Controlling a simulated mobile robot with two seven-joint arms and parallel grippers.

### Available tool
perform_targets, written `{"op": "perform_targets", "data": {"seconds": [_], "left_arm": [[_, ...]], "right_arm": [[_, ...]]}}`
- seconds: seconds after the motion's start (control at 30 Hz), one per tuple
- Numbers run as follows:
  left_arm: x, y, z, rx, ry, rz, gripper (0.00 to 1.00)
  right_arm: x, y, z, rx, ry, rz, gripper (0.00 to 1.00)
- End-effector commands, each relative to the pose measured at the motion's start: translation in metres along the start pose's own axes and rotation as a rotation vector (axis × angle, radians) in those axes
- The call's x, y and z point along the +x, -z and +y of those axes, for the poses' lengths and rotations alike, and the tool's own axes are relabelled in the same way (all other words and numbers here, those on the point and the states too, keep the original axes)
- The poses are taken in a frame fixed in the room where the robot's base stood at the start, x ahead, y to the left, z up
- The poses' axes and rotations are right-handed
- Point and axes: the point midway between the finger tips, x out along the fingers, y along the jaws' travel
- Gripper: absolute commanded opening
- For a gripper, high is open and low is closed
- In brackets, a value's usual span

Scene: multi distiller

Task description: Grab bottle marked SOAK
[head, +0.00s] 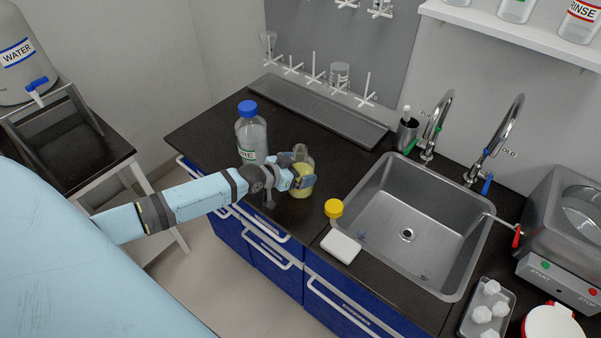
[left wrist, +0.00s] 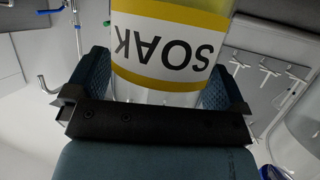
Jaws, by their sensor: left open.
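The SOAK bottle (head: 304,187) stands uncapped on the black counter left of the sink, with yellowish liquid inside. In the left wrist view the bottle (left wrist: 170,45) appears upside down, with a yellow-edged white label reading SOAK. My left gripper (head: 296,178) reaches it from the left, level with its body. In the left wrist view the open fingers (left wrist: 158,88) are on either side of the bottle; I cannot tell if they touch it. My right gripper is not in view.
A blue-capped bottle (head: 251,135) stands just behind my left gripper. A yellow cap (head: 334,208) and a white block (head: 341,246) lie near the sink (head: 375,230). A drying rack tray (head: 320,108) is behind. The counter's left end is clear.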

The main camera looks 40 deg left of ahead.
Motion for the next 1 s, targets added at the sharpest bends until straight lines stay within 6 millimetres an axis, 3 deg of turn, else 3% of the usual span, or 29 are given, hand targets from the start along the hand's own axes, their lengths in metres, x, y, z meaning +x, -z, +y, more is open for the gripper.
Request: {"op": "perform_targets", "data": {"seconds": [0.13, 0.17, 0.4, 0.77, 1.0], "left_arm": [[0.0, 0.0, 0.0, 0.0, 0.0, 0.0, 1.0], [0.0, 0.0, 0.0, 0.0, 0.0, 0.0, 0.95], [0.0, 0.0, 0.0, 0.0, 0.0, 0.0, 0.4], [-0.002, 0.006, 0.0, 0.001, 0.0, 0.006, 0.39], [-0.013, 0.034, 0.0, 0.002, 0.0, 0.009, 0.39]], "right_arm": [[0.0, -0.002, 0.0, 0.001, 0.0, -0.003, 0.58], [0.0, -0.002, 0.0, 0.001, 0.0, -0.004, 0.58], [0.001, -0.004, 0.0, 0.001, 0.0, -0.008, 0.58], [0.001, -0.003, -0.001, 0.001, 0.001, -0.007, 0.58], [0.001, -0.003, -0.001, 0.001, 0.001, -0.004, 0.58]]}}
